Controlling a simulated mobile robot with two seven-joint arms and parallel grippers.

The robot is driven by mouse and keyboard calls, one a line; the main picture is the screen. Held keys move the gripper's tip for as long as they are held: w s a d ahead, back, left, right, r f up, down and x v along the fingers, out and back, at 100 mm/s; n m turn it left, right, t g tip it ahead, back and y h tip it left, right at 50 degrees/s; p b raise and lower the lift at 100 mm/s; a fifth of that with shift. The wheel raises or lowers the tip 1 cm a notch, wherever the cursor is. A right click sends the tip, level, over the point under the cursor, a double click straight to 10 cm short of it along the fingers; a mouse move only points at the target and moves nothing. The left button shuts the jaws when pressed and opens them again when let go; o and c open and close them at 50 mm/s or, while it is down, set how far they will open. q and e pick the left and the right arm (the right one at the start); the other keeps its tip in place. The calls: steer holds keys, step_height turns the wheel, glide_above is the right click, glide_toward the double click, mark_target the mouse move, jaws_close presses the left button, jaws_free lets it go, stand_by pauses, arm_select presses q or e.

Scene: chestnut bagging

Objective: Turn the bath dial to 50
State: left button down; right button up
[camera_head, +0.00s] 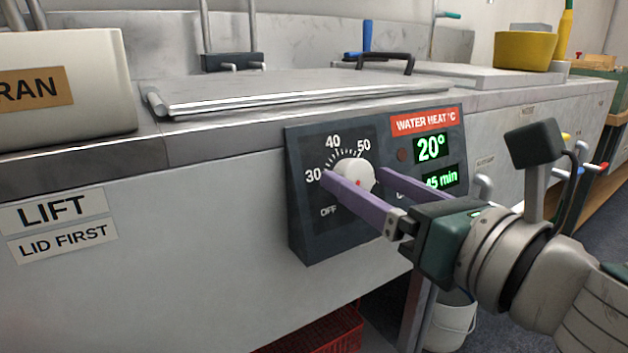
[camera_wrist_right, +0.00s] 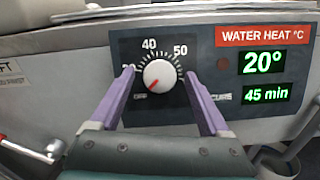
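The bath dial (camera_head: 355,172) is a round white knob on the dark control panel (camera_head: 297,215), marked OFF, 30, 40 and 50. In the right wrist view, the dial (camera_wrist_right: 160,75) has a red mark at its lower left, pointing toward OFF. The display (camera_head: 431,148) reads 20°. My right gripper (camera_head: 354,175) is open, its two purple fingers reaching toward the panel. In the wrist view, the right gripper (camera_wrist_right: 159,74) has one finger on each side of the dial, with a small gap visible on both sides. My left gripper is out of view.
A metal lid (camera_head: 290,90) covers the bath above the panel. A cream box (camera_head: 65,85) stands at the left. A yellow bowl (camera_head: 524,50) is at the back right. A red crate (camera_head: 325,333) and a white bucket (camera_head: 452,325) are below.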

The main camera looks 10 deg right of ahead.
jaws_close()
stand_by(0.4)
